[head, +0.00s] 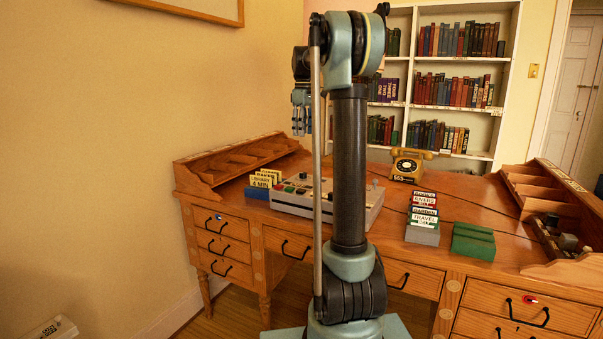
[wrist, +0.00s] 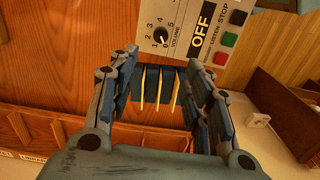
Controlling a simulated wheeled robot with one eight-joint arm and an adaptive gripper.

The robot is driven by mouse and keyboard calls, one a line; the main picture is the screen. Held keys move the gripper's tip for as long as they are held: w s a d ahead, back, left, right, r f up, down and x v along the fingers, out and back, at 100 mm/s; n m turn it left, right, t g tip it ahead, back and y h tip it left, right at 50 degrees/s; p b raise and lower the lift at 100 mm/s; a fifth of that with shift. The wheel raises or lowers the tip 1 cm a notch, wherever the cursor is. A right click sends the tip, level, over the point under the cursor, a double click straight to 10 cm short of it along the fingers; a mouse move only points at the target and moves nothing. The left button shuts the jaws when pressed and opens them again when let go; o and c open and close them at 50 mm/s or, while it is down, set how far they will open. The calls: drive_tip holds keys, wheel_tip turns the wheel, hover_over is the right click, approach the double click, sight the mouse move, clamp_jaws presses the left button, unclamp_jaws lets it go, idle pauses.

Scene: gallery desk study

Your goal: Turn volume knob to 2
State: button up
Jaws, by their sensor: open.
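The console (head: 289,208) is a pale box with buttons on the desk. It also shows in the wrist view (wrist: 208,9), upper right of centre. Its volume knob (wrist: 163,36) is small and dark, beside a numbered scale marked VOLUME. The knob's pointer setting is too small to read surely. In the head view I cannot make out the knob. My gripper (head: 301,128) hangs above the desk's left part, behind my arm. In the wrist view my gripper (wrist: 162,56) is open, its fingers spread below the knob in the picture, apart from it.
A blue holder with yellow cards (head: 263,179) stands left of the console; its cards (wrist: 160,88) show between my fingers, below them. A yellow telephone (head: 408,164), card boxes (head: 423,219) and a green box (head: 473,241) stand to the right. Red, green and black buttons line the console.

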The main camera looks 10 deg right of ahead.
sight(303, 175)
wheel_tip(303, 175, down, 17)
drive_tip(key=shift+f, duration=0.2)
idle(0.5)
drive_tip(key=c, duration=1.1)
